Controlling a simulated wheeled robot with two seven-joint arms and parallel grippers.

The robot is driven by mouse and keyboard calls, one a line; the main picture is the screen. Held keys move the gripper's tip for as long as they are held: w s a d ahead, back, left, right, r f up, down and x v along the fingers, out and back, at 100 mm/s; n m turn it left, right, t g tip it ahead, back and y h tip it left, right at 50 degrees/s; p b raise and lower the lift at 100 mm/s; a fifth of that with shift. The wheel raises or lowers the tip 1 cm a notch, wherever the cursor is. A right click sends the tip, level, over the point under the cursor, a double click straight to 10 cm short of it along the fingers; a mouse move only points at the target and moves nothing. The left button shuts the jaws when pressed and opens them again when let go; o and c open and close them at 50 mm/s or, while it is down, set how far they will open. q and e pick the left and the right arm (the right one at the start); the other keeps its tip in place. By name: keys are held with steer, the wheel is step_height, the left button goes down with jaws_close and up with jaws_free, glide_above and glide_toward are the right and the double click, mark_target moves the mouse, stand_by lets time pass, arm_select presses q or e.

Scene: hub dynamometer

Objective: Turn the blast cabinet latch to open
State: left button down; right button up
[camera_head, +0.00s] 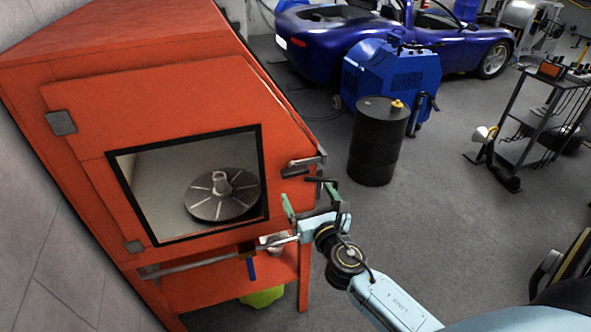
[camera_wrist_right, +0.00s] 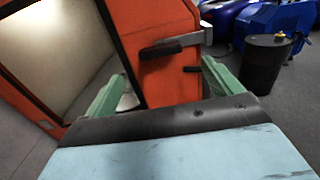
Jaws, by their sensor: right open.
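The orange blast cabinet (camera_head: 90,120) stands at the left, its windowed door closed against the body as far as I can tell. The latch (camera_head: 297,171) is a dark handle at the door's right edge. In the right wrist view the latch (camera_wrist_right: 161,50) lies roughly level, with a grey metal piece at its right end. My right gripper (camera_head: 309,200) is just below the latch, its green fingers apart and empty. In the wrist view the fingers (camera_wrist_right: 160,85) are on either side of the latch's line, and the latch is ahead of them, apart. My left gripper is out of view.
A grey rail (camera_head: 210,261) runs along the cabinet front below the window. A black drum (camera_head: 377,142) stands to the right, in front of a blue machine (camera_head: 390,80). A blue car is behind. The floor between drum and cabinet is clear.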

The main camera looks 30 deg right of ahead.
mark_target(297, 175)
steer(key=x, duration=1)
steer(key=shift+a, duration=0.1)
steer(key=c, duration=1)
